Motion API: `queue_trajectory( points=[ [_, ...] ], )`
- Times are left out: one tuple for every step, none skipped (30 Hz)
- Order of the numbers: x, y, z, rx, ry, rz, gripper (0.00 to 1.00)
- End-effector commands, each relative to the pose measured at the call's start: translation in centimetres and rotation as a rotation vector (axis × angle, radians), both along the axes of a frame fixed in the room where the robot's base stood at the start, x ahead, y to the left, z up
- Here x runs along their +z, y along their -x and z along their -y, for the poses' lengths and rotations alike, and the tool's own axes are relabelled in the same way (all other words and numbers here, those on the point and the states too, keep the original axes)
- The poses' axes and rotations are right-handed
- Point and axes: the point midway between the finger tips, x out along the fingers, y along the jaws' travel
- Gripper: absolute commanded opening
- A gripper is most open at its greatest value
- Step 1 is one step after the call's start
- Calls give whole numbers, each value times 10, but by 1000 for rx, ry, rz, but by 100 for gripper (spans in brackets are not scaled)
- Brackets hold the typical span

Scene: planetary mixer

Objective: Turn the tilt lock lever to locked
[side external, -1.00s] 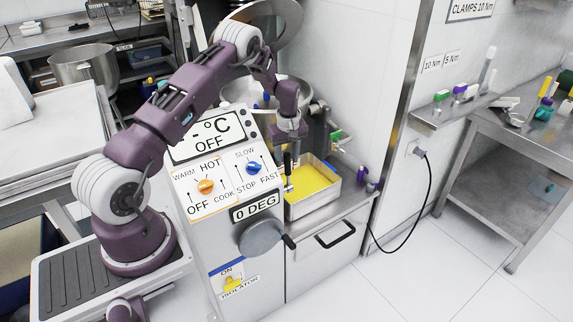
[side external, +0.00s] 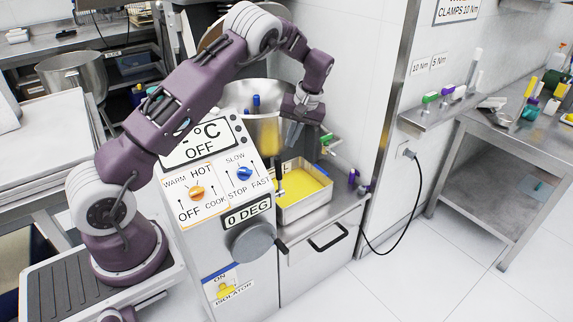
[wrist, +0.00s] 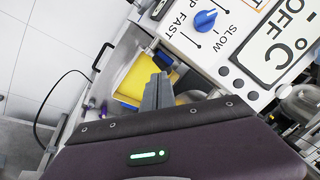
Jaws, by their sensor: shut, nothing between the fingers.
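No label in view names a tilt lock lever, so I cannot tell which part it is. The mixer front (side external: 200,240) carries a "0 DEG" plate (side external: 247,214) above a grey round handwheel (side external: 253,243) with a black handle (side external: 281,245). A green-ended fitting (side external: 326,140) shows right of the steel bowl (side external: 262,130). My gripper (side external: 291,143) is shut and empty, pointing down above the yellow-filled tray (side external: 304,207), apart from the handwheel. In the wrist view, its closed grey fingers (wrist: 158,90) overlap the tray in the picture.
The panel has an orange knob (side external: 196,193) and a blue knob (side external: 244,174), also in the wrist view (wrist: 205,20). A yellow isolator switch (side external: 228,289) sits low. A black cable (side external: 418,205) hangs at right. A steel side table (side external: 500,135) stands further right; floor between is clear.

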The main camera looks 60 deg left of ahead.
Motion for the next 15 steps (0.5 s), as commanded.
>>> queue_trajectory(
  points=[
    [-2, -5, 18, -116, -49, -63, 0],
    [-2, -7, 26, -187, -83, -105, 0],
    [-1, -9, 38, -282, -131, -162, 0],
    [1, -11, 48, -350, -167, -204, 0],
    [4, -13, 57, -416, -205, -244, 0],
    [8, -16, 69, -494, -254, -295, 0],
    [11, -18, 78, -548, -289, -328, 0],
    [14, -20, 86, -594, -322, -362, 0],
    [19, -22, 95, -648, -361, -397, 0],
    [2, -20, 91, -640, -356, -405, 0],
    [-10, -19, 89, -636, -352, -404, 0],
    [-21, -20, 89, -634, -352, -399, 0],
    [-27, -20, 89, -634, -350, -397, 0],
    [-30, -20, 89, -633, -350, -394, 0],
    [-34, -20, 88, -632, -349, -393, 0]
  ],
)
